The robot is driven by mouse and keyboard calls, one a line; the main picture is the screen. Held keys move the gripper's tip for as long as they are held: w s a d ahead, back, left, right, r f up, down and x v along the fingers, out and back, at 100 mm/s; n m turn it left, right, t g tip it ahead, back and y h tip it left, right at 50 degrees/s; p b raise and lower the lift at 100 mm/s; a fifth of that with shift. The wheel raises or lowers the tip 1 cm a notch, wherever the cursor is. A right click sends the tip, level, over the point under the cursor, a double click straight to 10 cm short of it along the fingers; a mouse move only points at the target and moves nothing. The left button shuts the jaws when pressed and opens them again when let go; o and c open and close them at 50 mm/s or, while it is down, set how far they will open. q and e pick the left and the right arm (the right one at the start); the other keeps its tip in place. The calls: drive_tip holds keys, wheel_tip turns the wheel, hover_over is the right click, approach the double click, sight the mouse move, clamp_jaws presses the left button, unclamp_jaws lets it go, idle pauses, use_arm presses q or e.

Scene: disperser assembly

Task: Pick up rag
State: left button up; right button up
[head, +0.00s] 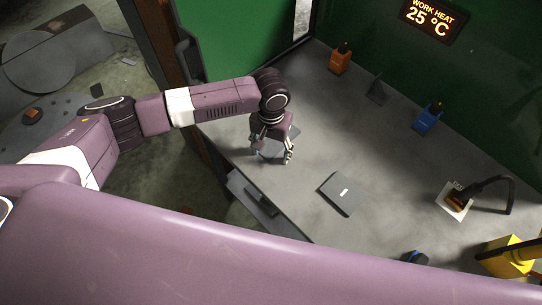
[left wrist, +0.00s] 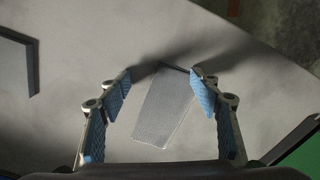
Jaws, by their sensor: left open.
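The rag (left wrist: 165,105) is a light grey, roughly rectangular cloth lying flat on the grey worktop. In the left wrist view it lies between the two blue-padded fingers of my left gripper (left wrist: 161,74). The fingers are spread apart and hold nothing. In the head view my left gripper (head: 272,155) points down over the left part of the worktop, above the rag, which it mostly hides there. The exact height above the rag cannot be told. My right gripper is not in view.
A dark flat plate (head: 341,194) lies right of the gripper. An orange container (head: 340,60) and a blue container (head: 428,119) stand at the back. A yellow object (head: 503,258) is at lower right. The worktop's left edge is close to my gripper.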

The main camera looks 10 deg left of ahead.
use_arm(q)
drive_tip(key=shift+c, duration=0.3)
drive_tip(key=shift+c, duration=0.7)
drive_tip(key=shift+s+f, duration=0.15)
drive_tip(key=shift+s, duration=0.05)
drive_tip(key=c, duration=1.1)
clamp_jaws()
wheel_tip(320, 180, up, 12)
drive_tip(key=p, duration=1.3)
drive_tip(key=shift+w, duration=0.15)
